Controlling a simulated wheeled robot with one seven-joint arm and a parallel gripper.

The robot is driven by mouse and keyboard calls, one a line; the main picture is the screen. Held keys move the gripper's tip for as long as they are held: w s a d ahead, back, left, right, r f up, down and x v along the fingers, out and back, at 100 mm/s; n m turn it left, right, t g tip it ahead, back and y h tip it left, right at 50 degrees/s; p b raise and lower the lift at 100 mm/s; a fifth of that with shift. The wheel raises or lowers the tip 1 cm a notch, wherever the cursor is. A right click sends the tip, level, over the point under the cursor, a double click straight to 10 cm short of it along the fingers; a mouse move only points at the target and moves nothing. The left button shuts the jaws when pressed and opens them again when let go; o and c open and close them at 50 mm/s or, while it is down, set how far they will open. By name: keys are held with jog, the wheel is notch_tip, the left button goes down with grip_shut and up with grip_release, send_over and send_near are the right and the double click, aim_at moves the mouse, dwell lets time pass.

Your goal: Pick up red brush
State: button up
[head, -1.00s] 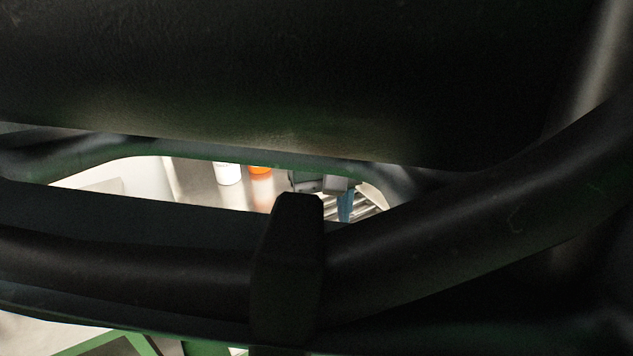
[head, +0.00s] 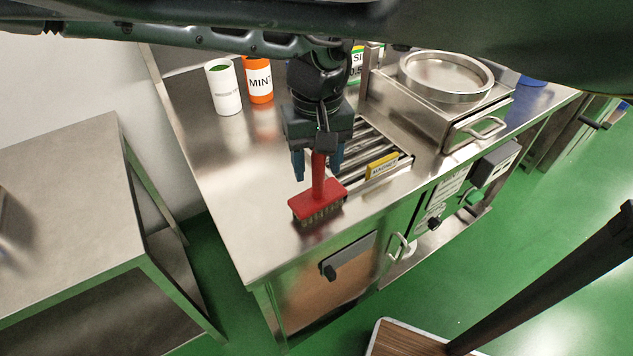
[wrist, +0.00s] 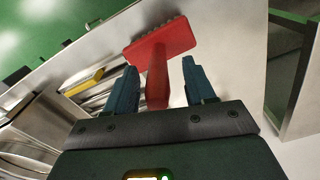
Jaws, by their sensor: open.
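The red brush (head: 317,200) has a flat red head with dark bristles and a red handle that runs back toward my gripper. It lies near the front edge of the steel counter. My gripper (head: 318,172) is open above the counter, with the handle between its blue fingers. In the wrist view the brush (wrist: 160,48) has its head beyond the fingertips, and its handle passes between the two open fingers of my gripper (wrist: 160,75). A gap shows on both sides of the handle.
A white container (head: 224,90) and an orange mint container (head: 259,82) stand at the back left. A slatted metal rack (head: 362,150) with a yellow label is right of the brush. The counter's left part is clear.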

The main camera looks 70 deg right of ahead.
jog(key=shift+f, duration=0.65)
jog(key=shift+c, duration=0.5)
jog(key=shift+s, duration=0.1)
grip_shut()
